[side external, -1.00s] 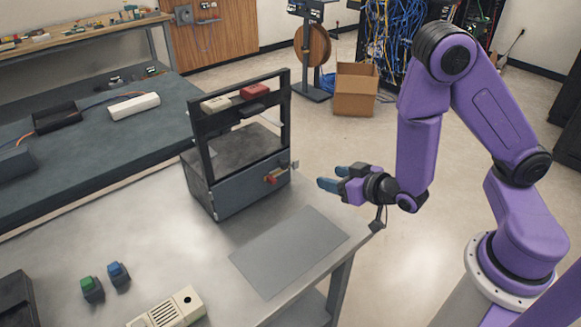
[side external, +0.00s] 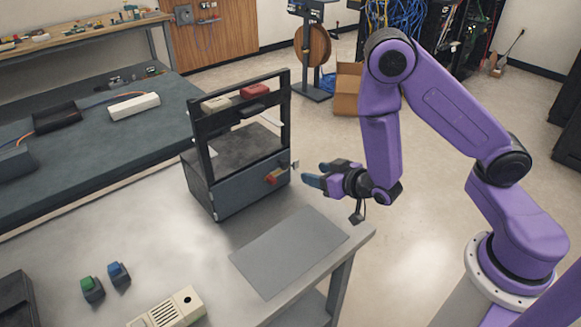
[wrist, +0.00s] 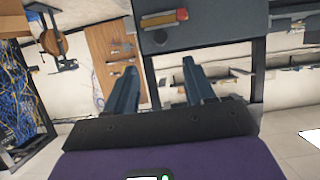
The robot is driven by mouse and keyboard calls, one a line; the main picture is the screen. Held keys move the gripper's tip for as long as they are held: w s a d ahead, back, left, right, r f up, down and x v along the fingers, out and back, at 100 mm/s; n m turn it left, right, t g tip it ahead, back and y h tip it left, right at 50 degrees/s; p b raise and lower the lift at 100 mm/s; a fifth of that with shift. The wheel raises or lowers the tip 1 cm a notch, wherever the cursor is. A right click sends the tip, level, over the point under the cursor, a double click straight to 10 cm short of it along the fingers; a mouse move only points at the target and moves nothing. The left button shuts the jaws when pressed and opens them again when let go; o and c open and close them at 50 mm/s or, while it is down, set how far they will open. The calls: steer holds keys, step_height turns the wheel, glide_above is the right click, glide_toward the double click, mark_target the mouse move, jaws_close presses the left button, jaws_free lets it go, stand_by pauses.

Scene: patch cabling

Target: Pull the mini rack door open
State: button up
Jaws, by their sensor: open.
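The mini rack (side external: 205,150) is a dark upright frame with a boxy lower part on the grey table. Its dark grey door (side external: 240,192) covers the lower front and looks shut. A red-tipped handle (side external: 271,179) sits near the door's right side. In the wrist view the door (wrist: 215,25) fills the top, with the handle (wrist: 165,18) just beyond the fingertips. My gripper (side external: 315,174) is open and empty, to the right of the handle and apart from it. Its two fingers (wrist: 159,66) point toward the door in the wrist view.
A flat grey mat (side external: 290,250) lies in front of the rack. Green (side external: 91,289) and blue (side external: 118,273) connectors and a beige box (side external: 170,308) are at the table's front left. A white and a red block (side external: 254,91) sit on the rack's upper shelf.

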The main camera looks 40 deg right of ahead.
mark_target(286, 166)
steer(key=shift+x, duration=5.9)
steer(key=shift+s, duration=0.1)
jaws_close()
